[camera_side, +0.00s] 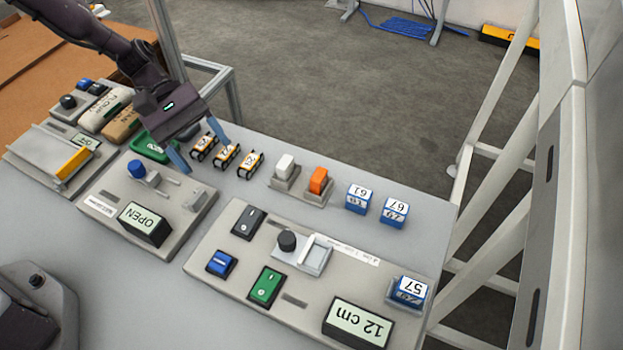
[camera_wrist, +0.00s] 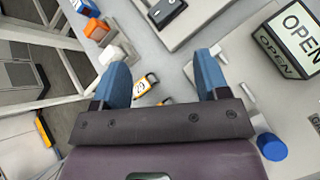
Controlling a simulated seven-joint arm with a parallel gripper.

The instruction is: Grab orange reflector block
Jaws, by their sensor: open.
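The orange reflector block (camera_side: 319,180) stands in a small grey holder (camera_side: 313,195) on the grey table, right of a white block (camera_side: 285,167) in a similar holder. It also shows at the upper left of the wrist view (camera_wrist: 97,29). My gripper (camera_side: 205,152) has two blue fingers spread apart and is empty. In the side view it is left of the orange block, over the area by the small numbered orange-and-white blocks. In the wrist view the fingers (camera_wrist: 160,75) are apart, with a numbered block (camera_wrist: 141,87) seen beyond them.
Two blue-and-white numbered blocks (camera_side: 358,199) (camera_side: 394,212) stand right of the orange block. A control panel with a 12 cm display (camera_side: 357,322) lies in front. A panel with an OPEN display (camera_side: 145,223) is at left. The table's back edge is close behind the blocks.

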